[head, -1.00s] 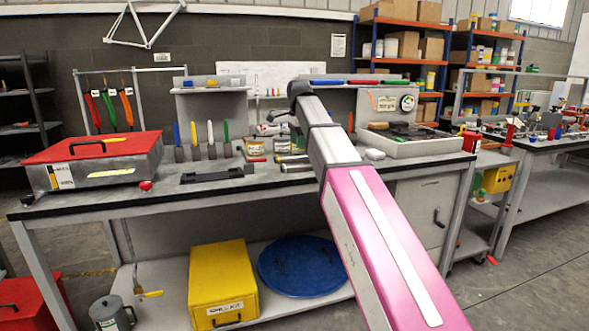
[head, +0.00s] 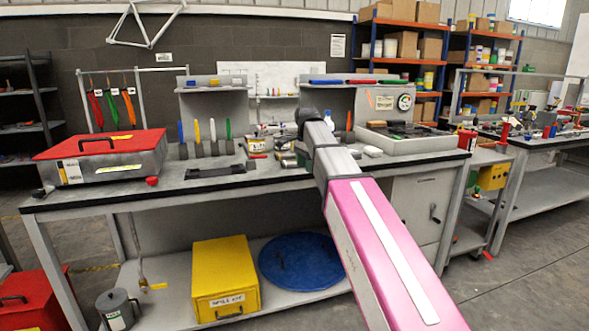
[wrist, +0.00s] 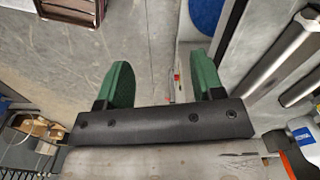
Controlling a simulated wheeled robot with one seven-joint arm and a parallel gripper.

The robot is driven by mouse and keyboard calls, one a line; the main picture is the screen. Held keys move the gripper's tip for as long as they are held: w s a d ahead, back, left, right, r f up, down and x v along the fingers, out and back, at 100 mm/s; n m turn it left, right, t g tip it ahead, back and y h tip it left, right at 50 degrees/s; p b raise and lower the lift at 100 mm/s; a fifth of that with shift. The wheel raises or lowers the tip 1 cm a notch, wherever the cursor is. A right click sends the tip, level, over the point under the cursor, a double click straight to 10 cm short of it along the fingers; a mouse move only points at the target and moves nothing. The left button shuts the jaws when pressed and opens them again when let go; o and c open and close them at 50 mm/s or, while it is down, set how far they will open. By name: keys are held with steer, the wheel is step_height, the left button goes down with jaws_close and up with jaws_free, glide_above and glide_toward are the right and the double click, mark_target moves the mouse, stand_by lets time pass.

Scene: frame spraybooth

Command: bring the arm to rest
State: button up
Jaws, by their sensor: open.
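My gripper (wrist: 164,86) shows in the wrist view with its two green fingers apart and nothing between them. Bare grey floor shows beyond the fingers. In the head view my pink and grey arm reaches out over the workbench (head: 130,201), and its far end hides the gripper there.
A red-lidded case (head: 105,158), upright coloured-handled tools (head: 213,138) and a grey tray (head: 405,144) stand on the bench. A yellow spill kit box (head: 225,280) and a blue round lid (head: 300,262) lie on the lower shelf. Open floor shows at the right.

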steer(key=s+d+f+n, duration=0.2)
steer(key=d+f, duration=0.1)
steer(key=f, duration=0.4)
steer(key=s+d+f+n, duration=0.2)
steer(key=s+f, duration=0.1)
steer(key=f, duration=0.4)
steer(key=s+d+f+n, duration=0.2)
steer(key=d+f, duration=0.1)
steer(key=f, duration=0.4)
steer(key=s+d+f+n, duration=0.3)
steer(key=s+f, duration=0.4)
steer(key=f, duration=0.2)
steer(key=s+d+f+n, duration=0.3)
steer(key=s+d+f, duration=0.1)
steer(key=s+f, duration=0.4)
steer(key=shift+f, duration=0.35)
